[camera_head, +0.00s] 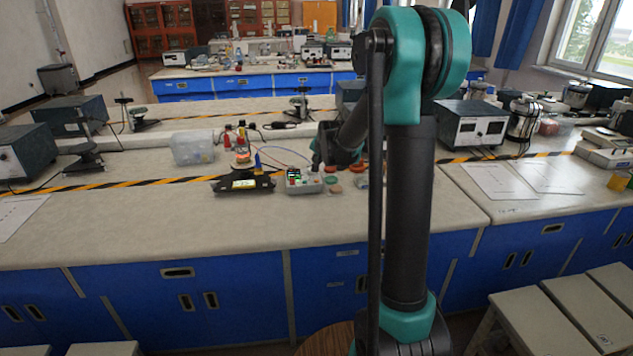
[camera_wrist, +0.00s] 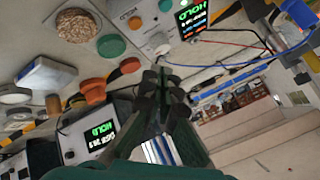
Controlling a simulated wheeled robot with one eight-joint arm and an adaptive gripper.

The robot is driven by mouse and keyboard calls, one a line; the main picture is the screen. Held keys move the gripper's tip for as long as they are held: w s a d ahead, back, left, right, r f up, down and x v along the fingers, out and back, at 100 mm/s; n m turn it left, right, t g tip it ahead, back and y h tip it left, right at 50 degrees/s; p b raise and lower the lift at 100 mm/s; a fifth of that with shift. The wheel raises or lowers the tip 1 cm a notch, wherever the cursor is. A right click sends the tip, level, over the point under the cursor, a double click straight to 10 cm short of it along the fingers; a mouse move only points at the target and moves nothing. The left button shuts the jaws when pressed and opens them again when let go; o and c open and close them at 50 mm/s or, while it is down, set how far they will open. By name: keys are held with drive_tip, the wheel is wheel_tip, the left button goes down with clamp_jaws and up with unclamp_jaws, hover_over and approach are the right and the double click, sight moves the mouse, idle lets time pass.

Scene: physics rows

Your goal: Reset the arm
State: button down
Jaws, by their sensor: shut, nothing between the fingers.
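My arm rises through the right of centre in the head view and bends down over the bench (camera_head: 235,222). My gripper (camera_head: 317,166) hangs low over the bench there, close to a small grey meter (camera_head: 304,184) with a lit screen; I cannot tell from this view whether they touch. In the wrist view my gripper (camera_wrist: 162,84) has its dark fingers together with nothing between them. The meter's green "HOLD" screen (camera_wrist: 193,16) shows beyond the fingertips at the top.
Orange caps (camera_wrist: 93,91), a green disc (camera_wrist: 111,46) and a speckled brown disc (camera_wrist: 76,26) lie near my gripper. A black stand (camera_head: 243,184) and a clear plastic bin (camera_head: 192,148) are to its left. A power supply (camera_head: 472,128) stands right. The front bench strip is clear.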

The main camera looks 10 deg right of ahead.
drive_tip(key=s+d+f+n+g, duration=0.1)
drive_tip(key=s+f+n, duration=0.1)
drive_tip(key=s, duration=1.1)
drive_tip(key=s+d+f+n+g, duration=0.1)
drive_tip(key=s+f, duration=0.4)
drive_tip(key=s, duration=0.9)
drive_tip(key=s+d+f+n+g+h, duration=0.1)
drive_tip(key=s+d+f+n+g, duration=0.1)
drive_tip(key=s, duration=1.2)
wheel_tip(320, 180, down, 2)
drive_tip(key=n+g, duration=0.1)
drive_tip(key=n, duration=0.1)
drive_tip(key=shift+n, duration=0.4)
drive_tip(key=c, duration=2.2)
unclamp_jaws()
drive_tip(key=shift+w, duration=0.1)
